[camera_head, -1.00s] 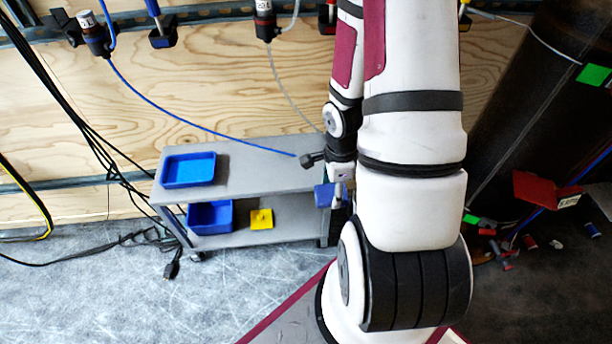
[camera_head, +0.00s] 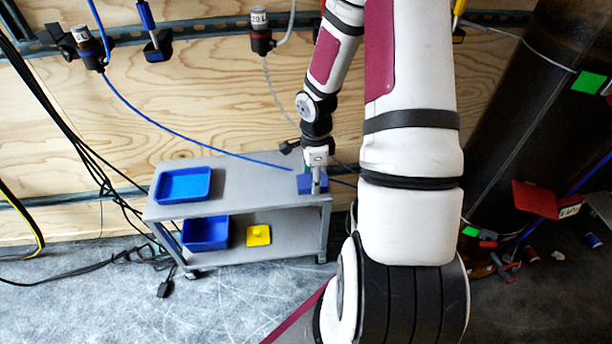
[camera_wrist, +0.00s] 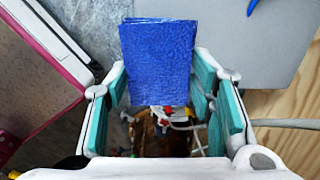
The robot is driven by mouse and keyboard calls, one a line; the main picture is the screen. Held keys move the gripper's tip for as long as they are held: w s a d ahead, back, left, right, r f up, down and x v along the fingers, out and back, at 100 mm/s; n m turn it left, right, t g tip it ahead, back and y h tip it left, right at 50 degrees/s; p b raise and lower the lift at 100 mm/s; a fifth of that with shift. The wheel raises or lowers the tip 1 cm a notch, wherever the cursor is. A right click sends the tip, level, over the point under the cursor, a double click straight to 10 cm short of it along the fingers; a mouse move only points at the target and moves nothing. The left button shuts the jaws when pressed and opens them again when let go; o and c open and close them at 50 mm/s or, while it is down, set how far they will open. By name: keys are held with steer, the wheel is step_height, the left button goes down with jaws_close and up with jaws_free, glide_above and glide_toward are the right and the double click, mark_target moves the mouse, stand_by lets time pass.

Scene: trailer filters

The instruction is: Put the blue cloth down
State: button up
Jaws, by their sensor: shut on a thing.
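The blue cloth (camera_wrist: 158,50) is a folded, textured rectangle between the teal-padded fingers of my gripper (camera_wrist: 160,88) in the wrist view. My gripper (camera_head: 316,190) is shut on it. In the head view, the cloth (camera_head: 305,184) shows at the right end of the grey cart's top shelf (camera_head: 245,180), partly hidden by the gripper. In the wrist view, the cloth overlaps the edge of the grey cart top (camera_wrist: 245,50). I cannot tell whether it touches the shelf.
A blue tray (camera_head: 183,186) sits on the left of the cart top; the middle of the top is clear. A blue bin (camera_head: 206,233) and a yellow item (camera_head: 258,235) are on the lower shelf. A blue hose (camera_head: 200,133) reaches the cart's right end. A dark cylinder (camera_head: 540,110) stands at right.

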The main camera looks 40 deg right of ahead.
mark_target(306, 175)
steer(key=w, duration=0.1)
steer(key=w+d, duration=0.1)
steer(key=w, duration=0.1)
steer(key=shift+w+f, duration=0.15)
steer(key=shift+w+d+f+b, duration=0.1)
steer(key=shift+w+f+b, duration=0.25)
steer(key=shift+f+b, duration=0.4)
steer(key=shift+w+d+f+b, duration=0.1)
steer(key=shift+w+f+b, duration=0.2)
steer(key=shift+f+b, duration=0.45)
steer(key=shift+f, duration=0.1)
steer(key=shift+f, duration=0.1)
steer(key=o, duration=1.1)
steer(key=shift+f+p, duration=0.1)
steer(key=shift+p, duration=0.2)
